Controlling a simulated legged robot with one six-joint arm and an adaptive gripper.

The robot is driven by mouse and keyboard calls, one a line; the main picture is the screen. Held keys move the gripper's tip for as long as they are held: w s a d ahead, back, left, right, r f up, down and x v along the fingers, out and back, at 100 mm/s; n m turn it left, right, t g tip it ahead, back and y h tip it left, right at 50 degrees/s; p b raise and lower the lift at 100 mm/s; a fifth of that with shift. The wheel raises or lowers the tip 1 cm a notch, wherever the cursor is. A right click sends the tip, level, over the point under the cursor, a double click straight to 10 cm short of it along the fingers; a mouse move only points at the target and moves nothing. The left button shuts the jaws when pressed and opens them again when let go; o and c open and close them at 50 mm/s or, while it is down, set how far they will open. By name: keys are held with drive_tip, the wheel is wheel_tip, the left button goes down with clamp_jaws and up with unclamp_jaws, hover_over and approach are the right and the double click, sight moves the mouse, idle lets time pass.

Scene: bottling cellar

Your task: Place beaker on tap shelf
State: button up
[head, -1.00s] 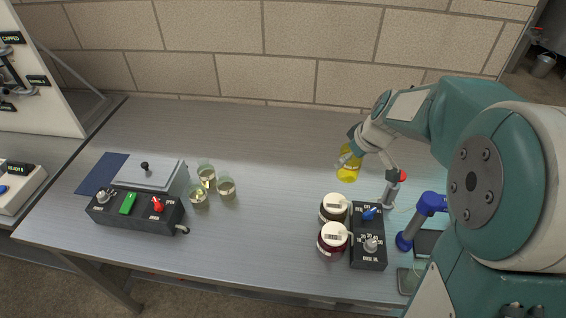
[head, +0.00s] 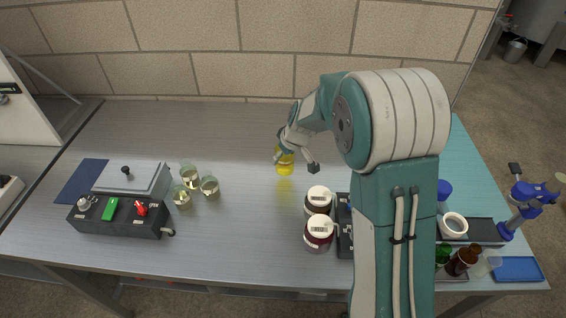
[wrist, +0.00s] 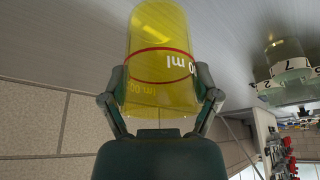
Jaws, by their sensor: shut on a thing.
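The picture does not show clearly which part is the tap shelf. A dark box (head: 118,215) with a green switch and a red lever stands at the left, with a grey-topped unit (head: 130,178) behind it.
Three small glasses (head: 190,178) with pale liquid stand right of the left box. Two dark jars (head: 319,232) with white lids stand near the front centre. My arm hides part of the box beside them. The back centre is clear.

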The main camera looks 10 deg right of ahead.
sight(283, 163)
drive_tip(key=shift+w+a+f, duration=0.1)
drive_tip(key=shift+f, duration=1.6)
drive_tip(key=shift+f, duration=0.1)
drive_tip(key=o, duration=1)
drive_tip(key=shift+c, duration=0.2)
